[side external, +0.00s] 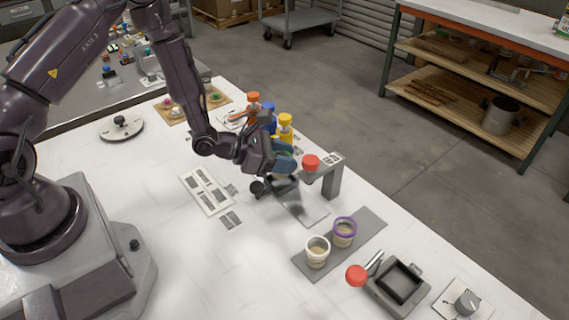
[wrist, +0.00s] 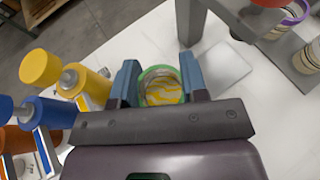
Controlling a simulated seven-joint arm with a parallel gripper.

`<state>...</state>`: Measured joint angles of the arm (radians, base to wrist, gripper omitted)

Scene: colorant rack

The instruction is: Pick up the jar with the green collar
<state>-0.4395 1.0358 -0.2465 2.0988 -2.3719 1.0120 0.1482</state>
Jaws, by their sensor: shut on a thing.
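The jar with the green collar (wrist: 163,92) sits between my gripper's blue fingers in the wrist view. Its open top shows yellow and pale streaked contents. My gripper (wrist: 158,64) is shut on it, one finger on each side. In the side external view my gripper (side external: 287,163) is beside the grey stand, and the jar is mostly hidden by the fingers. I cannot tell how high the jar is above the table. A jar with a white collar (side external: 317,252) and a jar with a purple collar (side external: 344,232) stand on a grey mat (side external: 372,224).
A grey stand (side external: 330,182) with a red knob (side external: 311,162) is close to my gripper's right. Yellow (side external: 285,125), blue (side external: 268,115) and orange (side external: 253,104) dispensers stand behind it. The table's front middle is clear.

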